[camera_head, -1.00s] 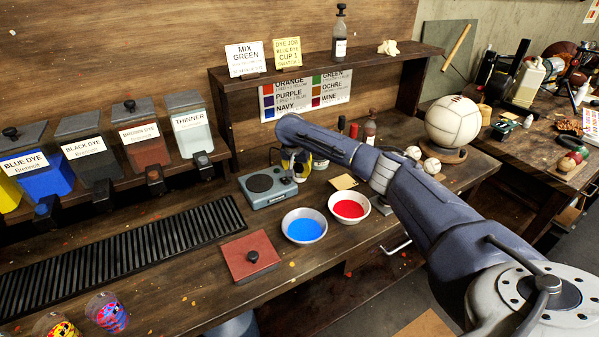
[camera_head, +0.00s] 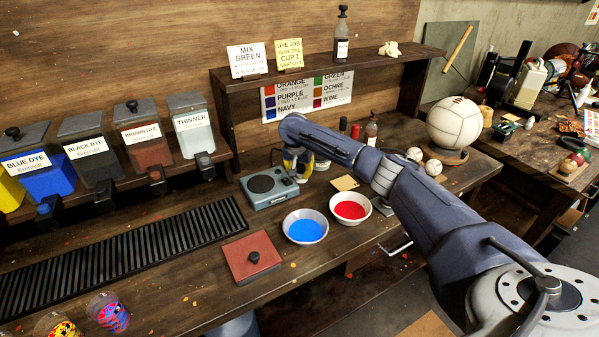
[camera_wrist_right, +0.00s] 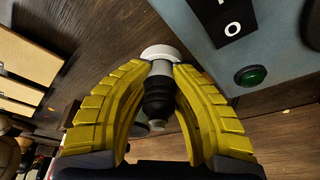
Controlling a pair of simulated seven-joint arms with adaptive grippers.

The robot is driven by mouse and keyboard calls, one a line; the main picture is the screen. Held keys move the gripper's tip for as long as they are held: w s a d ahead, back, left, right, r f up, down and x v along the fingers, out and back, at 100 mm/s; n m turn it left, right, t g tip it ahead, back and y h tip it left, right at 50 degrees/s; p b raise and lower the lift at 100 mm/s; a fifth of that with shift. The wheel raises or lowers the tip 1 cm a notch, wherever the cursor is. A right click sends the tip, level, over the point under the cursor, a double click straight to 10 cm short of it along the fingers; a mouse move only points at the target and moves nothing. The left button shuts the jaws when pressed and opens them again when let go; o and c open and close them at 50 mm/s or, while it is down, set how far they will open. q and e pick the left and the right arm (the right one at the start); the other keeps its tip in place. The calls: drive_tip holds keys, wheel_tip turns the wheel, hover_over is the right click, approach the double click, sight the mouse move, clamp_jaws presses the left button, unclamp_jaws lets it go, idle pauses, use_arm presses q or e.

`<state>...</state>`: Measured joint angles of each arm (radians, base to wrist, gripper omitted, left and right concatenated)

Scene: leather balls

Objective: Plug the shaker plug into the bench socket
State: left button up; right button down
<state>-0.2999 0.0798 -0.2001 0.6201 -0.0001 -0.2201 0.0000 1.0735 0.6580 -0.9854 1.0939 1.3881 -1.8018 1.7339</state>
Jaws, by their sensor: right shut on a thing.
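The shaker (camera_head: 270,187) is a grey-blue box with a round black plate, standing on the bench. My right gripper (camera_head: 298,166) is at its back right corner, partly hidden by my arm. In the right wrist view its yellow fingers (camera_wrist_right: 160,75) are shut on the shaker plug (camera_wrist_right: 158,92), which has a grey body and a black ribbed sleeve. A white round piece (camera_wrist_right: 161,52) lies right at the plug's far end; I cannot tell whether it is the bench socket or how far the plug is in. The shaker's switch and green button show beside it. My left gripper is out of view.
A blue dye bowl (camera_head: 305,227) and a red dye bowl (camera_head: 350,208) stand in front of the shaker. A red square lid (camera_head: 254,257) lies nearer. Bottles (camera_head: 371,129) stand behind my arm, and a white ball (camera_head: 455,123) is to the right. A shelf (camera_head: 400,66) runs above.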

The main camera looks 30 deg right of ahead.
drive_tip(key=shift+s+d+f, duration=0.1)
drive_tip(key=shift+d+f, duration=0.05)
drive_tip(key=shift+f, duration=0.1)
idle(1.1)
drive_tip(key=shift+s+a+f, duration=0.1)
drive_tip(key=shift+a+f, duration=0.2)
drive_tip(key=shift+f, duration=0.5)
idle(1.0)
drive_tip(key=shift+w+r, duration=0.2)
drive_tip(key=shift+r, duration=0.4)
drive_tip(key=shift+r, duration=0.3)
drive_tip(key=shift+r, duration=0.25)
drive_tip(key=shift+w+d, duration=0.1)
drive_tip(key=shift+d, duration=0.2)
idle(0.8)
drive_tip(key=shift+a, duration=0.1)
idle(0.3)
drive_tip(key=shift+f+g, duration=0.3)
drive_tip(key=shift+f, duration=0.25)
idle(1.7)
